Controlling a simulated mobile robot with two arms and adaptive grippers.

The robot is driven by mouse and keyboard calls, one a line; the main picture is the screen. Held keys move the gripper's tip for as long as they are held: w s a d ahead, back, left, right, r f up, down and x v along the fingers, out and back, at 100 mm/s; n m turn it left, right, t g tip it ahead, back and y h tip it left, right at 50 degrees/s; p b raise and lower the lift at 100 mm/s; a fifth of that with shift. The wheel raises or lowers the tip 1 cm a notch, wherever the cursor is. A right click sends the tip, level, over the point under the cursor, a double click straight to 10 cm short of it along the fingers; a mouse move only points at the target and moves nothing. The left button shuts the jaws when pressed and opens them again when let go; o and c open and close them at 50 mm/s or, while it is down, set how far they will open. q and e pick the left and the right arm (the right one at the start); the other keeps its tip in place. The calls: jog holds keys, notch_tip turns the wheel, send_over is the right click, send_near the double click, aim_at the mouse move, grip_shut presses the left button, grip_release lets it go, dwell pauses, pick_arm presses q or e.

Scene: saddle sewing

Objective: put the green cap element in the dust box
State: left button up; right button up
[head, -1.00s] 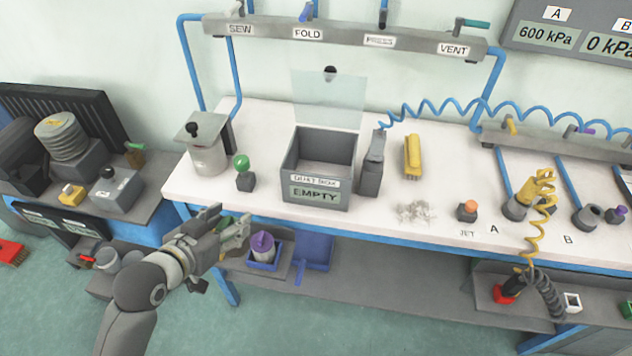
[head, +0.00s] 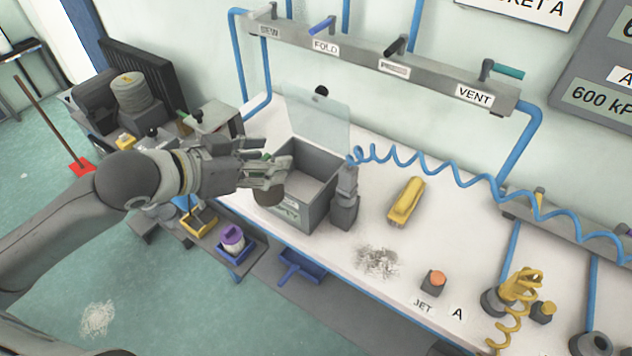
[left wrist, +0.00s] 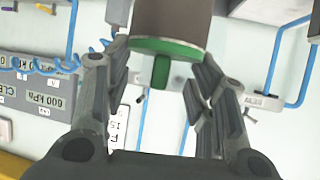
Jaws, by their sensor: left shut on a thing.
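My left gripper (head: 270,172) is shut on the green cap element, at the front left of the dust box. In the head view the element's dark brown cylinder (head: 268,195) shows below the fingers. In the left wrist view the green cap (left wrist: 165,48) has a short stem between the fingers (left wrist: 162,82), with the brown cylinder (left wrist: 172,18) beyond it. The dust box (head: 318,208) is a grey open-topped bin with a clear lid (head: 312,115) raised behind it. The element overlaps the box's front wall in the picture; its exact height is unclear. My right gripper is out of view.
A grey post (head: 345,205) stands against the box's right side. A yellow tool (head: 407,201), grey debris (head: 376,261) and an orange button (head: 437,278) are farther right on the white bench. A purple-topped canister (head: 232,238) sits lower, in front of the bench.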

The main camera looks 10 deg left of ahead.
pick_arm(q)
jog(key=w+d+f+p, duration=0.2)
jog(key=w+f+p, duration=0.2)
jog(key=w+f, duration=0.8)
jog(key=shift+w+f, duration=0.3)
jog(key=shift+w, duration=0.1)
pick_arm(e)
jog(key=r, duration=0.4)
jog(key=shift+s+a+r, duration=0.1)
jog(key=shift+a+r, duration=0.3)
pick_arm(q)
jog(key=shift+d+f, duration=0.1)
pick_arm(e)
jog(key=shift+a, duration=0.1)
pick_arm(q)
jog(key=shift+f, duration=0.55)
jog(key=o, duration=1.3)
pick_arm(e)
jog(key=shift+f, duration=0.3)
